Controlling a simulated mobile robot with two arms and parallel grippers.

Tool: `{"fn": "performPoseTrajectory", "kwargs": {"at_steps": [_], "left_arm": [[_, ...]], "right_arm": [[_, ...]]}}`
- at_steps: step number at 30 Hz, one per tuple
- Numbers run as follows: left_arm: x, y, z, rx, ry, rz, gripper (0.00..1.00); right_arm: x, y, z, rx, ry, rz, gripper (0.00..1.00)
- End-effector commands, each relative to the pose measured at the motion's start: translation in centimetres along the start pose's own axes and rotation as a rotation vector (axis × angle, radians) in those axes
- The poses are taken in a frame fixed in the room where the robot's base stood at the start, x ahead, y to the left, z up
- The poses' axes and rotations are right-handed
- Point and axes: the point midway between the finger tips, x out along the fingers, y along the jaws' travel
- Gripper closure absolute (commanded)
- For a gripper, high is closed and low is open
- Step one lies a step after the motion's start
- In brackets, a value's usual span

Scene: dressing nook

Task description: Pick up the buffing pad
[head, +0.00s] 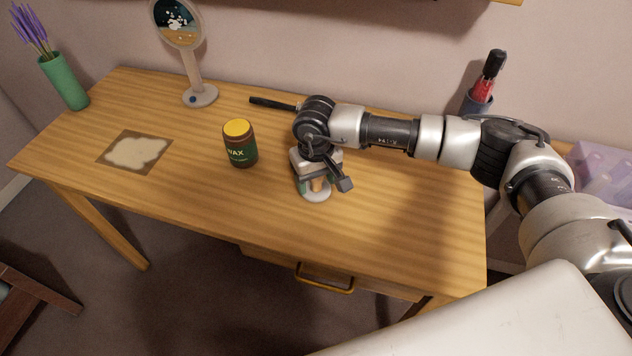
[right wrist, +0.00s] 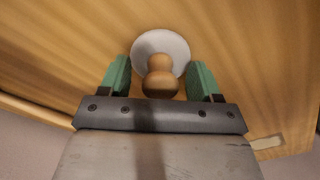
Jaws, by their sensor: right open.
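The buffing pad (head: 317,194) has a round white base and a wooden knob, and stands upright on the wooden table (head: 400,215). In the right wrist view the pad's white disc (right wrist: 166,43) and its knob (right wrist: 160,78) lie between the two green fingers. My right gripper (head: 318,186) is open and reaches down over the pad, with its fingers on either side of the knob. Gaps show between the knob and both fingers (right wrist: 160,80). In the head view the gripper partly hides the pad. My left gripper is not in view.
A wax jar (head: 240,145) with a yellow lid stands left of my right gripper. A dark-handled thing (head: 271,103) lies behind it. A mirror (head: 190,60), a green vase (head: 64,82) and a dark cup (head: 477,103) stand farther back. A pale patch (head: 136,151) lies at left.

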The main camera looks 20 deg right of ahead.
Motion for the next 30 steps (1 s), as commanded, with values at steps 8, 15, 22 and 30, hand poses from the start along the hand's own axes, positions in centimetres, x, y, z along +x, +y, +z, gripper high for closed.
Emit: {"fn": "performPoseTrajectory", "kwargs": {"at_steps": [8, 15, 22, 30], "left_arm": [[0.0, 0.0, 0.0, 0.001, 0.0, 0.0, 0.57], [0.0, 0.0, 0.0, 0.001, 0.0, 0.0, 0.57], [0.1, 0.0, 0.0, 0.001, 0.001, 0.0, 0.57], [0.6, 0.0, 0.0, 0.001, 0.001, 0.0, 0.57]], "right_arm": [[-0.1, 0.0, 0.0, 0.0, 0.0, -0.001, 0.66], [-0.1, 0.0, 0.0, 0.0, 0.0, -0.001, 0.88], [-0.4, 0.0, -0.1, 0.0, 0.001, -0.001, 0.89], [-4.2, 0.0, -0.1, -0.002, 0.006, -0.001, 0.89]]}}
